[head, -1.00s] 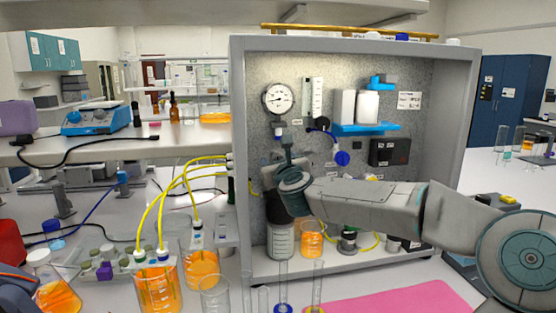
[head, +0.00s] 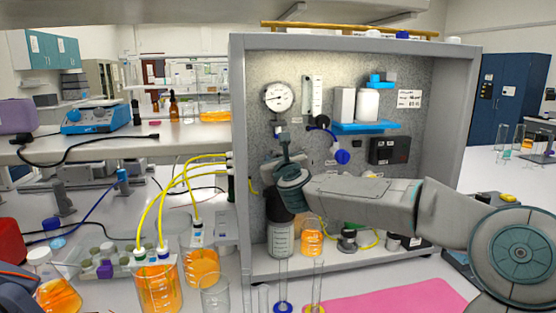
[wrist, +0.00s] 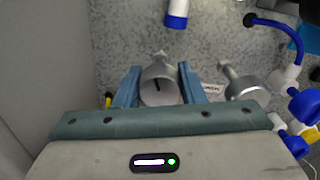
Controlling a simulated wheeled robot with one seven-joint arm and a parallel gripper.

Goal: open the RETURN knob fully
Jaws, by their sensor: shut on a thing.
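My gripper (wrist: 158,78) has its two blue fingers on either side of a grey round knob (wrist: 158,92) on the speckled panel, and is shut on it. The knob's face has a short dark mark, close to upright in the wrist view. A second grey knob (wrist: 243,86) sits to the right, clear of the fingers. A small white label (wrist: 211,89) lies between them; its text is too small to read, so I cannot tell which knob is RETURN. In the head view my gripper (head: 284,158) covers the held knob.
A blue-and-white fitting (wrist: 177,14) is above the held knob. A blue tube (wrist: 272,22) and blue valves (wrist: 305,104) are at the right. The cabinet's left wall is close by. A dark-capped bottle (head: 281,238) and an orange beaker (head: 311,240) stand below my arm.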

